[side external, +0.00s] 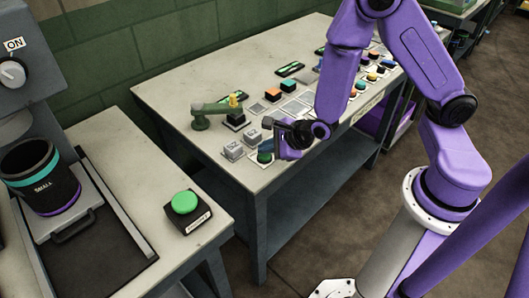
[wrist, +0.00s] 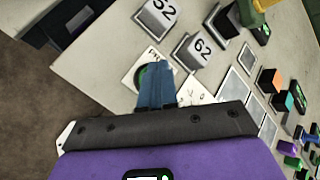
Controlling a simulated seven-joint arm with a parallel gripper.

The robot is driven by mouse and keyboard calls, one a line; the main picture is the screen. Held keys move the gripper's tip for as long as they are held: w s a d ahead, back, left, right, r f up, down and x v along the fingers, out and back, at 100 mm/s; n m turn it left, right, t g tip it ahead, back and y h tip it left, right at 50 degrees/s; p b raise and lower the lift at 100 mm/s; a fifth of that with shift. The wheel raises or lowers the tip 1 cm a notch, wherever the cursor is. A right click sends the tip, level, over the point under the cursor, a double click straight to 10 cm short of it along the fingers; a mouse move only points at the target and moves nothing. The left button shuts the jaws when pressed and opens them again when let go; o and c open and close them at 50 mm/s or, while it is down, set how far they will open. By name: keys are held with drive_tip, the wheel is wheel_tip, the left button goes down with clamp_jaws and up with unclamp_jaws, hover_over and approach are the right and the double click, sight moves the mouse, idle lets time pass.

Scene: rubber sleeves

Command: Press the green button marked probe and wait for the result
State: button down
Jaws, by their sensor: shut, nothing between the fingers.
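A green button (side external: 265,157) sits on a white plate near the front left corner of the long workbench. In the wrist view the green button (wrist: 142,76) is largely hidden behind my fingers. Part of a label beside it shows, too small to read fully. My gripper (side external: 275,146) is shut and empty, low over this button. In the wrist view my gripper (wrist: 154,72) points its blue-grey fingers down at the button. I cannot tell whether the fingertips touch it. A larger green button (side external: 184,202) on a black base with a small label stands on the left table.
Grey blocks marked 52 (wrist: 157,17) and 62 (wrist: 200,48) stand beside the button. A green lever device (side external: 212,113) is behind them. Several coloured blocks and plates lie farther right. A machine with a black cup (side external: 40,180) stands on the left table. A gap separates the tables.

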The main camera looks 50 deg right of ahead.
sight(267, 156)
drive_tip(key=shift+r, duration=0.85)
drive_tip(key=shift+r, duration=2.5)
